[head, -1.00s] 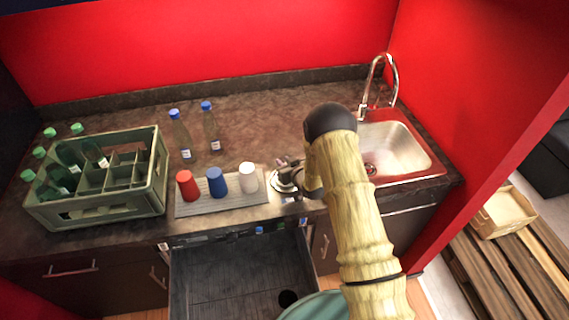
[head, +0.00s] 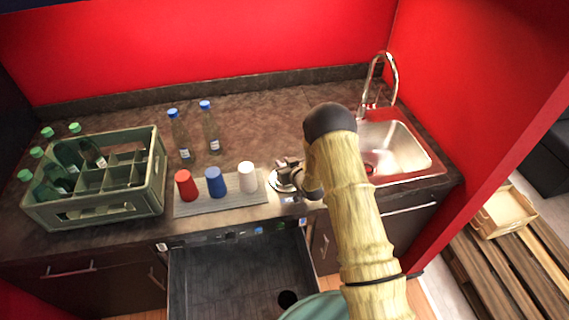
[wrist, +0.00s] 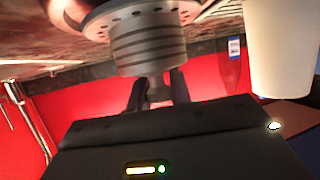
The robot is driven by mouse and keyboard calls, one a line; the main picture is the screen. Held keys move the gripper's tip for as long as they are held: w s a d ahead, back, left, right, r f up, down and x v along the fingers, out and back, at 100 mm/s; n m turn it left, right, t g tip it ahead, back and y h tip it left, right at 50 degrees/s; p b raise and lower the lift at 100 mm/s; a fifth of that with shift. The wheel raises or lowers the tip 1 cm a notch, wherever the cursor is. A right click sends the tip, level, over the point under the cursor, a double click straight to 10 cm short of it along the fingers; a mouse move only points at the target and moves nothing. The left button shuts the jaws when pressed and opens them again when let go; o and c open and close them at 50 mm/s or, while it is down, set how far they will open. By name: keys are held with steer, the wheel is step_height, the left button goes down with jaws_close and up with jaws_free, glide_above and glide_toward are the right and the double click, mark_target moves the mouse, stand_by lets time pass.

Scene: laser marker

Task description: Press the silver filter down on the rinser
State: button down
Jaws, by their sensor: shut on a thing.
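The silver filter is a ribbed cylinder (wrist: 150,45) in the wrist view, with its narrow end between my two dark fingers. My gripper (wrist: 157,92) is shut on it. The rinser is a round silver plate with dark holes (wrist: 176,17), at the top of the wrist view, where the scene looks upside down. The filter's wide end is at the plate, but I cannot tell whether it is pressed on. In the head view the rinser (head: 279,184) sits at the counter's front edge, partly hidden by my gripper (head: 286,170).
Red, blue and white cups (head: 247,177) stand on a grey mat (head: 220,199) just left of the rinser; the white cup is close in the wrist view (wrist: 280,45). A sink (head: 400,150) is at right. Two bottles (head: 210,130) and a green crate (head: 95,210) are at left. A drawer (head: 235,275) is open below.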

steer(key=shift+d+f+b, duration=0.1)
steer(key=shift+f+b, duration=0.25)
steer(key=shift+s, duration=0.15)
stand_by(0.4)
stand_by(0.5)
steer(key=shift+r, duration=0.15)
stand_by(0.5)
steer(key=shift+w+r+p, duration=0.2)
steer(key=shift+r+p, duration=1.6)
steer(key=shift+r, duration=1.95)
steer(key=shift+r+p, duration=0.45)
steer(key=shift+r, duration=0.25)
